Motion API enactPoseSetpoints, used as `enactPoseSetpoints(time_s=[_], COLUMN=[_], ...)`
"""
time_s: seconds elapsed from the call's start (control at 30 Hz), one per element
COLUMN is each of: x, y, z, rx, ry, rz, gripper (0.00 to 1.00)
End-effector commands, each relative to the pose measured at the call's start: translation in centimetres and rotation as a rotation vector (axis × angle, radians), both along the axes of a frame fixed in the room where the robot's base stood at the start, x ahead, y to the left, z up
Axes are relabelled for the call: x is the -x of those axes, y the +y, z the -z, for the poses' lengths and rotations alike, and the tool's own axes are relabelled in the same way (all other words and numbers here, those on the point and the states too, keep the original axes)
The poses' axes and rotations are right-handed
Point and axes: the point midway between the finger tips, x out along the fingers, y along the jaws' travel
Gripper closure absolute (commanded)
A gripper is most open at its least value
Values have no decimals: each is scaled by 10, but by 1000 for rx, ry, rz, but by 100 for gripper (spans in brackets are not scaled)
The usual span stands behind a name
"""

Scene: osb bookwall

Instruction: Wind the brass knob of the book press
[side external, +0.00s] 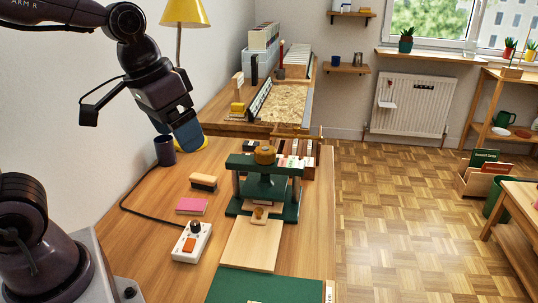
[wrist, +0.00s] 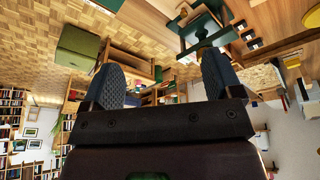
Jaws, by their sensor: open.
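The green book press (side external: 240,162) stands on the wooden desk, with a round brass knob (side external: 264,154) on top of its crossbar. A light wooden board (side external: 252,245) lies in front of it, and a small tan piece (side external: 259,213) sits at its base. My gripper (side external: 188,137) is up and to the left of the press, apart from the knob and empty. In the wrist view, my gripper (wrist: 161,66) shows two spread fingers with nothing between them. The green press (wrist: 203,32) also shows there at the upper right, turned over; I cannot make out the knob clearly.
On the desk are a brush (side external: 204,182), a pink block (side external: 192,206), a white control box (side external: 192,243) with a cable, a dark cup (side external: 164,151) and a green mat (side external: 255,287). Upright books stand behind the press. A yellow lamp (side external: 186,12) rises behind my arm.

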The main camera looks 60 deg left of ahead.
Motion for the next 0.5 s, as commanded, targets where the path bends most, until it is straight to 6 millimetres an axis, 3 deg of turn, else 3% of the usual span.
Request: enactPoseSetpoints(time_s=[0.03, 0.27, 0.5], x=[-19, -100, -181], y=[8, 50, 104], z=[2, 17, 55], rx=[23, 134, 200], ry=[40, 170, 250], rz=[-64, -539, -1235], gripper=[16, 16, 16])
